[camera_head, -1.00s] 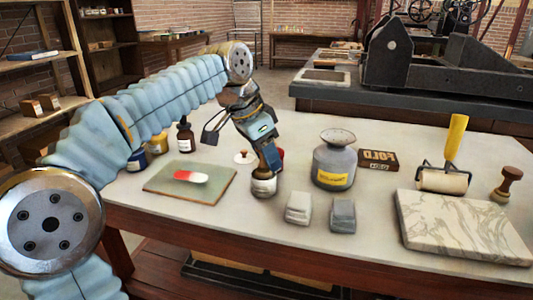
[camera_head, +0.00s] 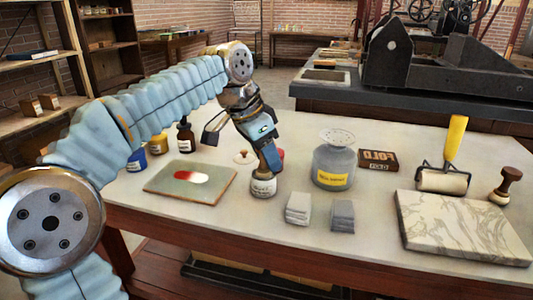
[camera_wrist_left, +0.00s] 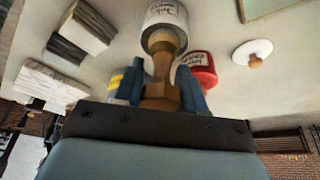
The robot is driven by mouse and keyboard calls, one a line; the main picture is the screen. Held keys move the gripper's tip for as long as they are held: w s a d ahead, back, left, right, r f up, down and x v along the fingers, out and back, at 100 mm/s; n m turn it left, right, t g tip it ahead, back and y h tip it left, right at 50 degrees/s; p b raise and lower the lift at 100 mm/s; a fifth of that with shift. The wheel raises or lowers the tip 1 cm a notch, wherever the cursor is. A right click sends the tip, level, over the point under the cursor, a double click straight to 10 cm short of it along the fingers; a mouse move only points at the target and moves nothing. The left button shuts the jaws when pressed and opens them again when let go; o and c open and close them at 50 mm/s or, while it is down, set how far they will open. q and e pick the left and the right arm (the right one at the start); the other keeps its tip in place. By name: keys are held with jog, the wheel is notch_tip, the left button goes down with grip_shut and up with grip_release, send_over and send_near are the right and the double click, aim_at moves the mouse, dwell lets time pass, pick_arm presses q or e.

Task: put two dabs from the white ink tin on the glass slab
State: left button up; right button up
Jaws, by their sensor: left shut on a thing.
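The white ink tin (camera_head: 263,186) stands on the table, right of the glass slab (camera_head: 162,189). The slab bears a patch of red and white ink (camera_head: 192,177). My left gripper (camera_head: 269,168) is over the tin, pointing down. In the left wrist view, its blue fingers are shut on the brown wooden handle of a tool (camera_wrist_left: 160,92). The tool's lower end is at the mouth of the white tin, which also shows there (camera_wrist_left: 172,18); how deep it sits is hidden. The slab's edge shows at the top (camera_wrist_left: 262,12). My right gripper is out of view.
A red tin (camera_wrist_left: 197,68) stands close behind the white tin. A white lid with a wooden knob (camera_head: 243,157) lies between slab and tins. A grey jar (camera_head: 334,166) and two paper stacks (camera_head: 298,208) are to the right.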

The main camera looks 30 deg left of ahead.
pick_arm(q)
notch_tip(320, 180, up, 3)
jog(key=shift+f+p, duration=0.15)
jog(key=shift+p, duration=0.7)
jog(key=shift+r, duration=2.1)
